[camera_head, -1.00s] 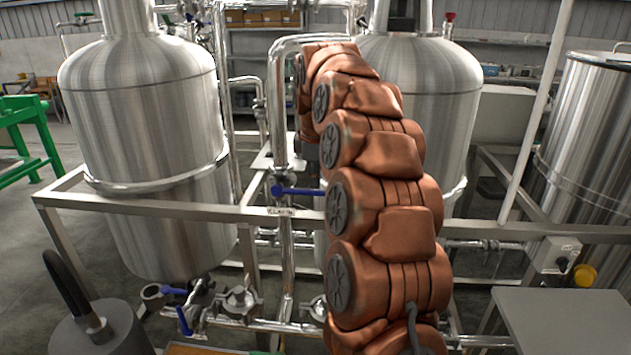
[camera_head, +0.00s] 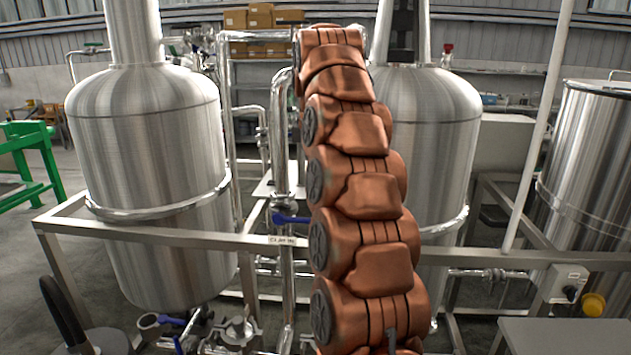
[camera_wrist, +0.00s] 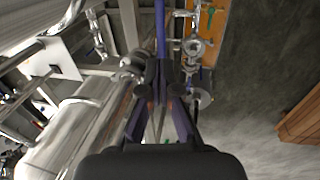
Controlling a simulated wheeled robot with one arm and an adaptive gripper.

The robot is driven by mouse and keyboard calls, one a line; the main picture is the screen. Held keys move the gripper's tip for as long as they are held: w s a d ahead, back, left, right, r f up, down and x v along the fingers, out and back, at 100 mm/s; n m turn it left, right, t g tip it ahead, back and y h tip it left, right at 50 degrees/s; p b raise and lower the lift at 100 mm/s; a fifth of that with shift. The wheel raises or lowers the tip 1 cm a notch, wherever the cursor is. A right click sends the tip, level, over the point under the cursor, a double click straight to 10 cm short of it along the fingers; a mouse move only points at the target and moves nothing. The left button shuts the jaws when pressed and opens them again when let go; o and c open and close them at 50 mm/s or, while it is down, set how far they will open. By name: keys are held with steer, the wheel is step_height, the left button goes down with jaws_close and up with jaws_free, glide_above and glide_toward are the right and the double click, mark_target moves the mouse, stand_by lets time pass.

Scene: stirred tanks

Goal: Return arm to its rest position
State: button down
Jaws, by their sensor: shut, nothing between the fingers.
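My copper-coloured arm rises through the middle of the head view in an upright stack of segments, leaning slightly left at the top. My gripper is hidden behind the arm there. In the wrist view my gripper (camera_wrist: 164,78) shows dark fingers close together, shut with nothing held. It hangs over pipework with metal fittings (camera_wrist: 195,46). A thin bluish bar (camera_wrist: 160,25) runs up from beyond the fingertips; I cannot tell what it is.
Steel tanks stand left (camera_head: 150,130) and right (camera_head: 440,120) behind the arm, another at far right (camera_head: 600,150). A metal frame rail (camera_head: 180,238) with a blue valve handle (camera_head: 290,219) crosses close behind the arm. A grey table (camera_head: 565,335) is at front right.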

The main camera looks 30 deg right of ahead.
steer(key=shift+p+v, duration=1.15)
steer(key=shift+v, duration=0.15)
steer(key=s+a+f+m+g+y, duration=0.1)
steer(key=s+a+f+m, duration=0.1)
steer(key=s+a+f, duration=0.4)
steer(key=s+a+f+m+g, duration=0.1)
steer(key=s+a+f+m, duration=0.15)
steer(key=s+a, duration=0.6)
steer(key=s+a+f+m+g, duration=0.1)
steer(key=s+a+f+m, duration=0.1)
steer(key=s+a+f, duration=0.2)
steer(key=s+a+f+m, duration=0.3)
steer(key=s+f, duration=0.8)
steer(key=s, duration=0.6)
steer(key=shift+s+a+g, duration=0.25)
steer(key=shift+a+g, duration=0.15)
steer(key=shift+a, duration=0.2)
